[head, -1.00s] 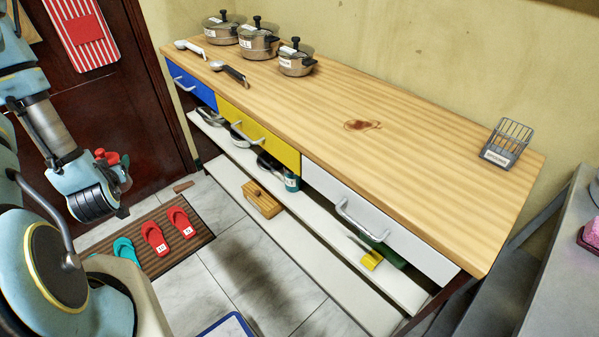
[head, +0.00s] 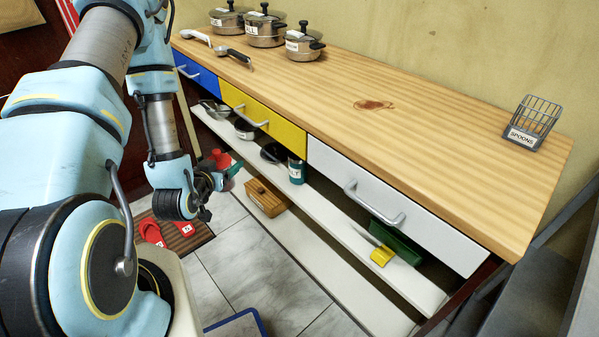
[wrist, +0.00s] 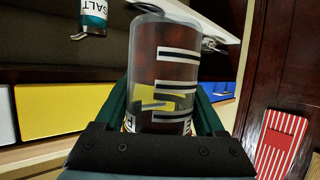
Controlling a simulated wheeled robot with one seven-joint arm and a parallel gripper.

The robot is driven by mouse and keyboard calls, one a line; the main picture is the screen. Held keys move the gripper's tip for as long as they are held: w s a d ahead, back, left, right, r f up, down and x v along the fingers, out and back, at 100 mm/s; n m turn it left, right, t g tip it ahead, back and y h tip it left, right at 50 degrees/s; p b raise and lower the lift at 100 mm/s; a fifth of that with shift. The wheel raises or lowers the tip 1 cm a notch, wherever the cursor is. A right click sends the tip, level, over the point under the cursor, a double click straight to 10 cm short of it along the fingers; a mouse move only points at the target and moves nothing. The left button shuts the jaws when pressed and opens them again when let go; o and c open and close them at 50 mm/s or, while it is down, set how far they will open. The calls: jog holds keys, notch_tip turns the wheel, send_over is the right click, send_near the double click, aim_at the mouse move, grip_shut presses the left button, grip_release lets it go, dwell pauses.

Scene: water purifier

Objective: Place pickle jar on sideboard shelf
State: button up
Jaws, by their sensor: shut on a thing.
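My gripper (wrist: 168,110) is shut on a clear glass jar (wrist: 163,70) with black bar markings and some yellow showing, between its green fingers. In the head view my gripper (head: 222,178) is at the left front of the sideboard, near the open shelves, with a red part of the held thing (head: 219,158) showing beside it. The sideboard's upper shelf (head: 335,219) is white and runs below the drawers. The lower shelf (head: 300,254) is also white. The jar's body is mostly hidden in the head view.
A teal salt jar (head: 297,170), pans (head: 273,152) and a green box (head: 395,243) with a yellow-handled tool (head: 381,256) stand on the upper shelf. A wooden box (head: 266,197) is on the lower shelf. Drawer handles (head: 373,208) stick out above. Bare upper-shelf room lies between the salt jar and the green box.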

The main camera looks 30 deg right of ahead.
jog(key=s+d+f+m+g+h+b, duration=0.3)
jog(key=s+d+f+m+g+b, duration=0.15)
jog(key=s+d, duration=0.35)
jog(key=s+d+f+m+g+h+b, duration=0.25)
jog(key=s+d+f+b, duration=0.3)
jog(key=s, duration=0.45)
jog(key=shift+m+y, duration=0.25)
jog(key=shift+m, duration=0.05)
jog(key=d+b, duration=0.3)
jog(key=b, duration=0.2)
jog(key=w+d+b, duration=0.1)
jog(key=d+b, duration=0.2)
jog(key=b, duration=0.1)
jog(key=w+d+b, duration=0.1)
jog(key=d+b, duration=0.2)
jog(key=b, duration=0.2)
jog(key=shift+d+f+b, duration=0.1)
jog(key=shift+f+b, duration=0.2)
jog(key=shift+f, duration=0.1)
jog(key=b, duration=0.2)
jog(key=shift+d+r+b, duration=0.15)
jog(key=shift+d+b, duration=0.2)
jog(key=shift+d+b, duration=0.1)
jog(key=shift+b, duration=0.6)
send_over(344, 206)
jog(key=shift+s+r+b, duration=0.15)
jog(key=shift+b, duration=0.25)
jog(key=shift+f+b, duration=0.9)
jog(key=shift+f, duration=0.8)
